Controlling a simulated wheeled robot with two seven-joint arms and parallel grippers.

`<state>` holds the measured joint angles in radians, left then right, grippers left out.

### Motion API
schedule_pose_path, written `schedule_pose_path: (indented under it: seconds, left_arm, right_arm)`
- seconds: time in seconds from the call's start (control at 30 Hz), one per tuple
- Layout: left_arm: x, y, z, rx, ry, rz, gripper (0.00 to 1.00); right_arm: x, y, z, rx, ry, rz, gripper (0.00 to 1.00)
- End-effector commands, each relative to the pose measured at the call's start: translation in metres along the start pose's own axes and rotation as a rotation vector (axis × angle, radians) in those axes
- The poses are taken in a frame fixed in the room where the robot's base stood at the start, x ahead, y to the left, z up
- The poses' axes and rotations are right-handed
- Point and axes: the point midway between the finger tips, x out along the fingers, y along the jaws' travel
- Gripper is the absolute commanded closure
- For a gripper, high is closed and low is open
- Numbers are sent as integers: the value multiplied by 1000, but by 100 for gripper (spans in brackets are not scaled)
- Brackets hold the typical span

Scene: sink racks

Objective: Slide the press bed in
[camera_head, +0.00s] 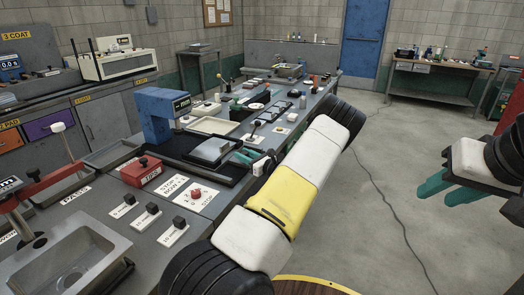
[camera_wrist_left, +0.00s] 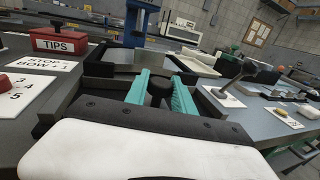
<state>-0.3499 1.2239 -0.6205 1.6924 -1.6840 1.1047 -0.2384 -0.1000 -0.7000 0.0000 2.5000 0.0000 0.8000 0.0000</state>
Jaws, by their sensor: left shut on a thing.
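The blue press (camera_head: 155,112) stands on the bench at centre left. The press bed (camera_head: 212,150), a grey slab on a dark slide, sits out in front of the press, to its right in the head view. My left gripper (camera_head: 246,156) is at the bed's near end. In the left wrist view, its teal fingers (camera_wrist_left: 161,95) are shut on the dark knob-like handle (camera_wrist_left: 160,86) of the bed. The gripper's own body hides part of the slide. My right gripper (camera_head: 449,190) is open and empty over the floor at the right.
A light tray (camera_head: 212,126) lies behind the bed. Several levers and small tools stand further along the bench. A sink (camera_head: 72,262) is at front left.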

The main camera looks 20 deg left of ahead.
Motion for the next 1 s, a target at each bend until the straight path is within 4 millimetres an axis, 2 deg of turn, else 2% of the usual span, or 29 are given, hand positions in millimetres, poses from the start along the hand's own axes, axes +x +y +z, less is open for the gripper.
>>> schedule_pose_path:
  seconds: [0.4, 0.57, 0.77, 1.0]
  left_arm:
    - [0, -1, 0, -1, 0, -1, 100]
    - [7, 2, 0, 0, 0, 0, 100]
    - [37, 10, 1, 0, -2, 2, 100]
    - [92, 25, 1, 0, -3, 3, 100]
  right_arm:
    - [0, 0, 0, 0, 0, 0, 64]
    - [0, 0, 0, 0, 0, 0, 64]
    - [0, 0, 0, 0, 0, 0, 64]
    - [0, 0, 0, 0, 0, 0, 64]
